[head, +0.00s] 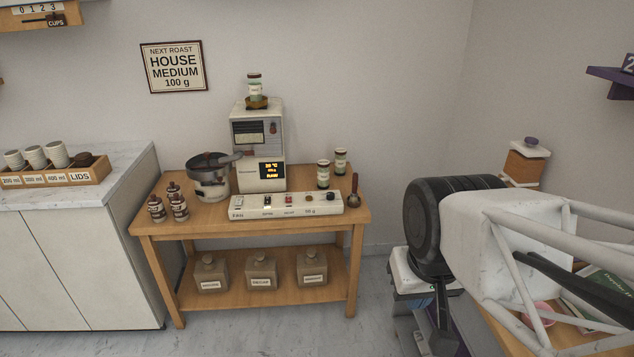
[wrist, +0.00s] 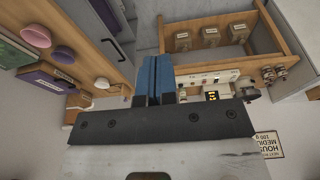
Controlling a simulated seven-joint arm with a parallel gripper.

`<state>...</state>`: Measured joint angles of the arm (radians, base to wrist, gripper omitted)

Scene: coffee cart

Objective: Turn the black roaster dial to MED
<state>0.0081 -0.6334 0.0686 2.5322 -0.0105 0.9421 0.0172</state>
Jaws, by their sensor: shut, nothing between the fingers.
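The roaster (head: 257,150) is a pale machine with a lit amber display, standing on a wooden table. In front of it lies a white control panel (head: 285,207) with small switches and knobs. A small black knob (head: 330,196) near the panel's right end looks like the dial; its marks and pointer are too small to read. In the wrist view, which is upside down, the panel (wrist: 205,78) shows partly beyond the fingers. My gripper (wrist: 153,65) has blue fingers pressed together and empty, well apart from the panel.
A pot (head: 209,180) stands left of the roaster. Jars (head: 323,174) and a wooden-handled tool (head: 354,190) stand near the panel's right end. Canisters (head: 261,268) sit on the lower shelf. A sign (head: 173,67) reads "HOUSE MEDIUM 100 g". Floor shows right of the table.

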